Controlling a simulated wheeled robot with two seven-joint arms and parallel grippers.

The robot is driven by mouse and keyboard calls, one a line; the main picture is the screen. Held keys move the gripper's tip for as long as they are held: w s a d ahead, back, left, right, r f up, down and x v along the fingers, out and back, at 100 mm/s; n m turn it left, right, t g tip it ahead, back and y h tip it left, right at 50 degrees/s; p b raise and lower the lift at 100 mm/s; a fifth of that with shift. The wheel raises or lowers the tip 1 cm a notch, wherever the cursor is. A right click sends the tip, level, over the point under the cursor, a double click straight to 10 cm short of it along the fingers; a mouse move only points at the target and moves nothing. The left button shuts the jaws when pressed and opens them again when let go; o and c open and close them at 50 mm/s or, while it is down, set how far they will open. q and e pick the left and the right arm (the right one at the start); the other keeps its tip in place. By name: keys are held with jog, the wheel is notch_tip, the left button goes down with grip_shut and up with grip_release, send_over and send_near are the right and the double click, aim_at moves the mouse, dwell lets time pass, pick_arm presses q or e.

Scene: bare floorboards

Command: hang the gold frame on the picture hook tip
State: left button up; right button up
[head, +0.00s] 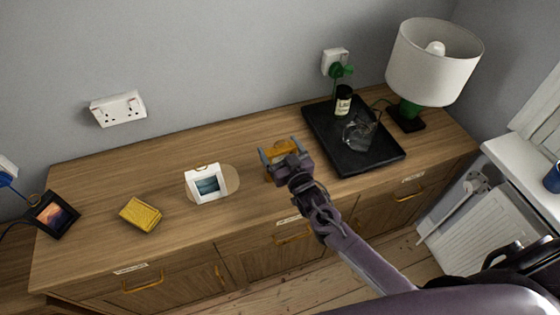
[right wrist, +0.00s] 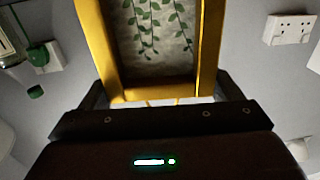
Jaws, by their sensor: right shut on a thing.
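My right gripper (head: 281,150) is above the wooden sideboard, near its middle, with its fingers pointing toward the wall. It is shut on the gold frame (head: 280,146), which is largely hidden behind the gripper in the head view. In the right wrist view the gold frame (right wrist: 207,45) sits between the two fingers, its near edge toward the palm. It surrounds a picture of green hanging leaves on grey. I cannot make out the picture hook or its tip in either view. My left gripper is not in view.
The sideboard (head: 100,180) bears a black tray (head: 385,160) with a bottle and a glass, a white lamp (head: 432,65), a white frame (head: 193,187) by a round board, a yellow stack (head: 140,214) and a black frame (head: 40,226). Sockets (head: 118,108) are on the grey wall.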

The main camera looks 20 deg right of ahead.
jog(key=shift+c, duration=0.7)
jog(key=shift+r, duration=0.25)
notch_tip(320, 180, up, 20)
jog(key=b, duration=0.2)
jog(key=shift+f+b, duration=0.2)
jog(key=shift+b, duration=0.1)
